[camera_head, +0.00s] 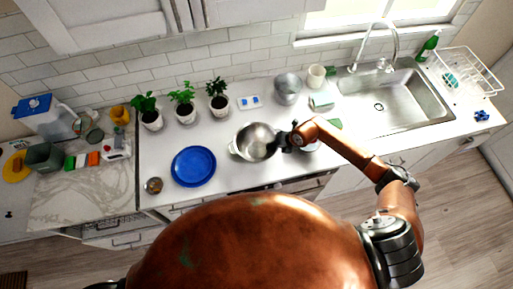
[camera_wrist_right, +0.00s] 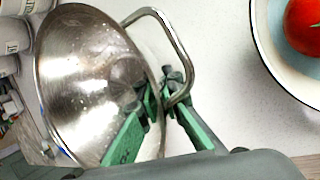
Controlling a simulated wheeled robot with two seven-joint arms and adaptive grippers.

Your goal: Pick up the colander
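The colander (camera_head: 254,142) is a shiny metal bowl with loop handles, at the middle of the counter in the head view. In the right wrist view the colander (camera_wrist_right: 85,80) fills the left side, its wire handle (camera_wrist_right: 178,48) arching toward the fingers. My right gripper (camera_head: 286,141) is at the colander's right side. In the wrist view the green fingers of my right gripper (camera_wrist_right: 166,92) close on the lower end of that handle by the rim. Whether the colander touches the counter is unclear. My left gripper is not in view.
A blue plate (camera_head: 194,166) lies left of the colander. A pale bowl (camera_wrist_right: 268,50) with a tomato (camera_wrist_right: 304,26) is close on the right, mostly hidden by my arm in the head view. Potted plants (camera_head: 183,102) and a metal pot (camera_head: 288,88) stand behind. The sink (camera_head: 400,100) is at right.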

